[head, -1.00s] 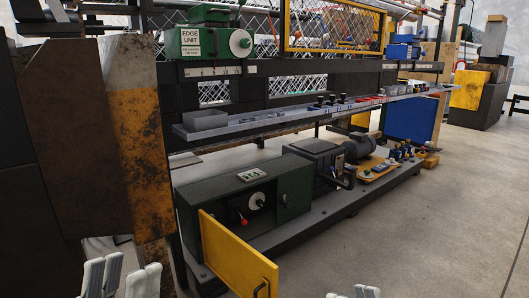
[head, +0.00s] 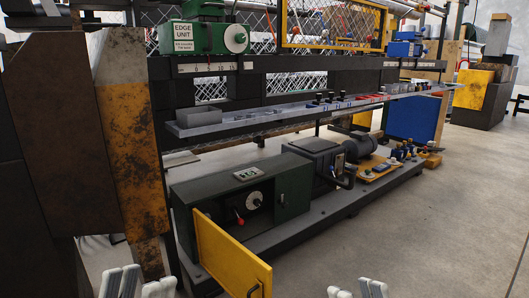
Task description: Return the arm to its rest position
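My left gripper (head: 140,285) shows at the bottom left edge of the head view. Its two pale fingertips stand apart with nothing visible between them. My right gripper (head: 357,290) shows at the bottom edge, right of the middle. Only its pale fingertips are in view, apart, with nothing visible between them. Both arms and the rest of both grippers are out of the picture. Neither gripper visibly touches the machine.
A dark green control cabinet (head: 290,187) stands low on the machine base, its yellow door (head: 230,254) swung open toward me. A rusty yellow-and-brown post (head: 135,130) fills the left. A long grey tray (head: 270,121) runs above the cabinet. The concrete floor (head: 430,235) at right is clear.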

